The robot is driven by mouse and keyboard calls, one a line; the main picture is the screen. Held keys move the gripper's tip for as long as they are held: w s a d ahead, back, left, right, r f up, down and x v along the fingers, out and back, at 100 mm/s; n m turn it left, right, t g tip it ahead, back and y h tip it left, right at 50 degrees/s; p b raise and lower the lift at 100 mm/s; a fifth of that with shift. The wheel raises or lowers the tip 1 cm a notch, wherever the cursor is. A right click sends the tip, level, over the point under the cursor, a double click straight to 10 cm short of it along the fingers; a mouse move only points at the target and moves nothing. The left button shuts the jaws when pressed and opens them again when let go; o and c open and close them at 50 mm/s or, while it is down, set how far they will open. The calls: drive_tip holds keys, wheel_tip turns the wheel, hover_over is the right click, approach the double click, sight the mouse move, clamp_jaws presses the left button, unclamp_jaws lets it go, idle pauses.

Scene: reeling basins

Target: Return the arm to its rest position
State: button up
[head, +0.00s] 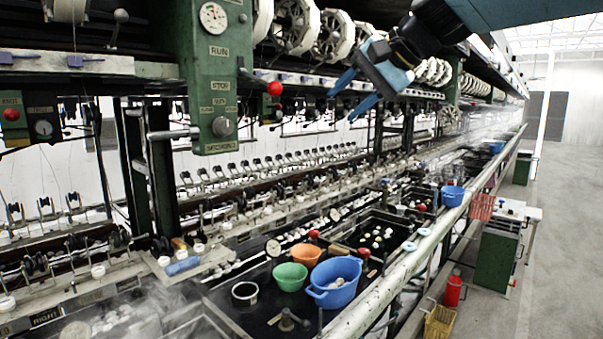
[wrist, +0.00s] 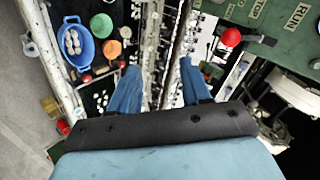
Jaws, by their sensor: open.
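My gripper (head: 354,92) hangs in the air at the upper middle of the head view, in front of the reeling machine. Its two blue fingers are spread apart with nothing between them. The wrist view also shows the fingers (wrist: 155,88) apart, above the machine's narrow rails. My arm (head: 425,35) reaches in from the top right of the head view. Nothing is held.
A green control box (head: 215,75) with a red-knobbed lever (head: 274,88) stands left of my gripper. Below are a blue basin (head: 336,280), a green bowl (head: 289,277) and an orange bowl (head: 306,255). Reels (head: 335,36) line the top. The aisle (head: 560,230) at right is clear.

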drive_tip(key=s+d+f+n+h, duration=0.1)
drive_tip(key=s+d+f+h, duration=0.1)
drive_tip(key=s+d+f, duration=0.3)
drive_tip(key=s+d+f+n+g+h, duration=0.1)
drive_tip(key=s+d+f+n+h, duration=0.1)
drive_tip(key=f, duration=1)
drive_tip(key=s+d+f+n+h, duration=0.1)
drive_tip(key=s+d+f+h, duration=0.2)
drive_tip(key=s+d+f, duration=0.4)
wheel_tip(320, 180, down, 2)
drive_tip(key=shift+s+d+f+h, duration=0.15)
drive_tip(key=shift+s+d+h, duration=0.15)
drive_tip(key=shift+s, duration=0.6)
